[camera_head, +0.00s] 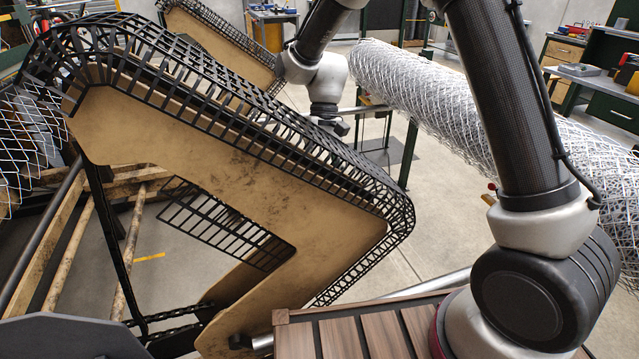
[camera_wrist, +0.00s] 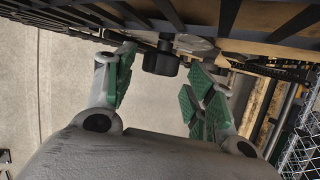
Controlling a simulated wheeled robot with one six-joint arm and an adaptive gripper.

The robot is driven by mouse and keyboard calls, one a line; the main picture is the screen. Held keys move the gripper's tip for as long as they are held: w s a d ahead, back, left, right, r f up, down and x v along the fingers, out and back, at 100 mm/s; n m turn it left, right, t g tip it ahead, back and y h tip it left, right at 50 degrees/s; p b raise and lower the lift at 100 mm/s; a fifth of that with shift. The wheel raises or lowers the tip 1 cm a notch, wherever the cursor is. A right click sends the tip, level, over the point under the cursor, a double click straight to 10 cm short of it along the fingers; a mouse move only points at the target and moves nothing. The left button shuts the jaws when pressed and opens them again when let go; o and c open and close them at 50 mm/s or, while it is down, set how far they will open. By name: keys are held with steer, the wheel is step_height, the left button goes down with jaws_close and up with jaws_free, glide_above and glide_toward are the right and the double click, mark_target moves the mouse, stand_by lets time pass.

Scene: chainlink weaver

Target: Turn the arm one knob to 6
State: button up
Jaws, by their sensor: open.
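A small black knob (camera_wrist: 160,62) shows at the top middle of the wrist view, on a short stem below a pale round plate (camera_wrist: 196,45). My gripper (camera_wrist: 158,80) is open, with a green-padded finger on either side of the knob. The fingers look apart from it, and nothing is held. In the head view my gripper (camera_head: 335,125) is beyond the black mesh guard of the tan machine arm (camera_head: 230,170). The knob and its markings cannot be made out there, and the setting is not readable in the wrist view.
The black mesh guard (camera_head: 390,205) runs along the machine arm close to my gripper. A second guarded arm (camera_head: 215,35) stands farther back. A large roll of chainlink (camera_head: 430,90) lies to the right. Wooden slats (camera_head: 360,335) are in front. Open concrete floor shows between them.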

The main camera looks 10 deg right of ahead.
steer(key=shift+x, duration=0.75)
steer(key=c, duration=1)
steer(key=shift+o, duration=0.2)
steer(key=shift+a+m+t+h, duration=0.25)
steer(key=shift+m+t+h, duration=0.1)
steer(key=shift+h, duration=1.3)
steer(key=shift+a+m+t+h, duration=0.25)
steer(key=shift+t+h, duration=0.1)
steer(key=shift+h, duration=1.3)
